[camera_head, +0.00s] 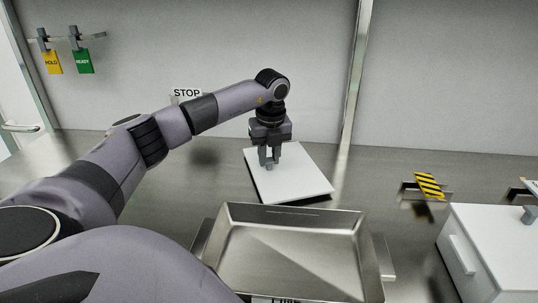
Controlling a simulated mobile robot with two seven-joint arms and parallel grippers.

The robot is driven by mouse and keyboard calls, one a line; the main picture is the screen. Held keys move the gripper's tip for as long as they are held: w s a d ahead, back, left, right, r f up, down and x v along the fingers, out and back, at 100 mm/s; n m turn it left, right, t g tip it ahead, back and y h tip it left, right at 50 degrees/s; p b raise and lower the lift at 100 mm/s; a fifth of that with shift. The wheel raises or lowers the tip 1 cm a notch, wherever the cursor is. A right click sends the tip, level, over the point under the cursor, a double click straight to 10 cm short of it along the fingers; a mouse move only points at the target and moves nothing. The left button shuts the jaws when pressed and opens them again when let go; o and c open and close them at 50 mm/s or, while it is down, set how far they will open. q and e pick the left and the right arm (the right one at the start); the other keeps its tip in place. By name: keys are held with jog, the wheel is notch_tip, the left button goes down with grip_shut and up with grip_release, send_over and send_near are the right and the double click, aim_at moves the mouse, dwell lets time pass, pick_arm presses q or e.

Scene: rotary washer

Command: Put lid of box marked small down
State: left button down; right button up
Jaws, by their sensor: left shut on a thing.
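A flat white lid (295,178) is at the back middle of the steel worktop, to the left of the upright metal post. My left gripper (268,160) points down over the lid's left part and is shut on its grip, which the fingers mostly hide. The lid looks roughly level, on or just above the worktop; I cannot tell whether it touches. A white box (485,262) with a handle on its side and a grey knob on top stands at the right edge, partly cut off. No "small" marking can be read. My right gripper is not in view.
A steel tray (291,262) with side handles stands in front of the lid, its front label cut off. A yellow-black striped piece (429,186) is at the right. HOLD (52,62) and READY (83,62) tags hang at the back left. A STOP sign (187,94) stands behind my arm.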

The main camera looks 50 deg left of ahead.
pick_arm(q)
jog(key=c, duration=0.9)
grip_release()
jog(key=shift+f, duration=0.1)
notch_tip(320, 180, up, 12)
jog(key=d, duration=0.1)
jog(key=shift+s+d, duration=0.15)
jog(key=shift+s, duration=0.2)
jog(key=shift+d, duration=0.1)
